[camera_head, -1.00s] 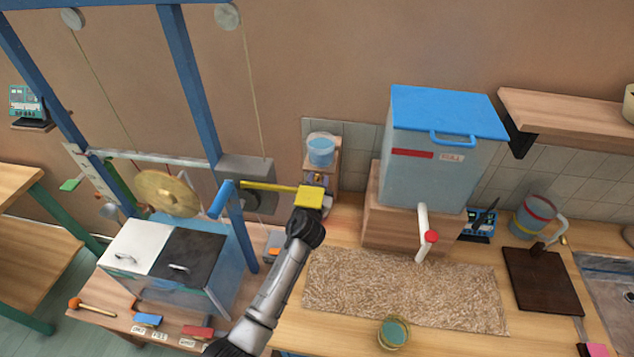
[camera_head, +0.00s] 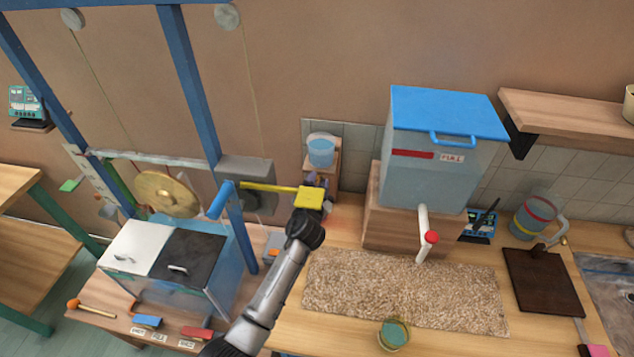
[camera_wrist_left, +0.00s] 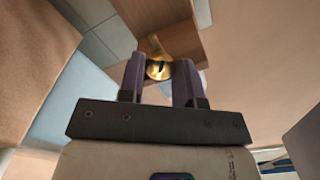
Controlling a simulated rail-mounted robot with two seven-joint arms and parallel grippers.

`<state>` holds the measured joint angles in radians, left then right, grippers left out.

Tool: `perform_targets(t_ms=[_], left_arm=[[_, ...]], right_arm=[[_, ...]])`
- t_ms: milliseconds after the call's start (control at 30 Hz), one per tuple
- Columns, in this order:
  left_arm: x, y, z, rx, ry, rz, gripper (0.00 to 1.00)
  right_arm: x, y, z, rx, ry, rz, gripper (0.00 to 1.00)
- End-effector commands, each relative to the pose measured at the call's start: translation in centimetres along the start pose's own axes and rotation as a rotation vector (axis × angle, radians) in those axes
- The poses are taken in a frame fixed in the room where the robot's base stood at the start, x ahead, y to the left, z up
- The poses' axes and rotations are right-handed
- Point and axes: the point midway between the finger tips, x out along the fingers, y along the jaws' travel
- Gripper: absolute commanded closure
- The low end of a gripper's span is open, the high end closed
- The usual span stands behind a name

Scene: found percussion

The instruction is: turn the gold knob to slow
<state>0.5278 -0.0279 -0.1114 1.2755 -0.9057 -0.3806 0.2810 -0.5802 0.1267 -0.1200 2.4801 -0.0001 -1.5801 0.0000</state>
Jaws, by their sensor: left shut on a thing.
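The gold knob (camera_wrist_left: 159,68) shows in the left wrist view as a round brass disc with a dark, nearly upright mark. My left gripper (camera_wrist_left: 160,72) has its two purple fingers on either side of the knob and is shut on it. In the head view my left gripper (camera_head: 318,184) is partly hidden behind a yellow plate, at the front of a small wooden stand (camera_head: 332,158). The knob cannot be made out clearly in the head view, and no slow label is legible. My right gripper is not in view.
The yellow plate (camera_head: 309,198) on a yellow bar lies close to my left wrist. A blue cup (camera_head: 321,152) sits on the stand. A blue-lidded tank (camera_head: 430,165) stands to the right. A gong (camera_head: 165,193) and blue posts stand left.

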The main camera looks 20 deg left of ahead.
Motion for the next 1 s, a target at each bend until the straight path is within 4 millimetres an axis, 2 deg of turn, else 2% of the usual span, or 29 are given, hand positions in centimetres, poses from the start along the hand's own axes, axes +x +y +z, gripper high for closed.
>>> perform_targets(t_ms=[167,200,467,767,867,1000], left_arm=[[0.0,0.0,0.0,-0.001,0.0,0.0,0.92],[0.0,0.0,0.0,-0.001,0.0,0.0,0.67],[0.0,0.0,0.0,-0.002,0.0,0.0,0.44],[-0.3,0.0,0.0,-0.002,0.0,0.0,0.44],[-1.2,0.0,0.0,-0.003,0.001,0.0,0.44],[-3.4,0.0,0.0,-0.004,-0.001,0.001,0.44]], right_arm=[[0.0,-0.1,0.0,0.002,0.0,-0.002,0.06],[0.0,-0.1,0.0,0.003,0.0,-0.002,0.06],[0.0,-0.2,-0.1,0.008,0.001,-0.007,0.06],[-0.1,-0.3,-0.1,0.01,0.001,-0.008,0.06],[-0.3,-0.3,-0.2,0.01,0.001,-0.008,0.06],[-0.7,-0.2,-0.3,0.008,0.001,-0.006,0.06]])
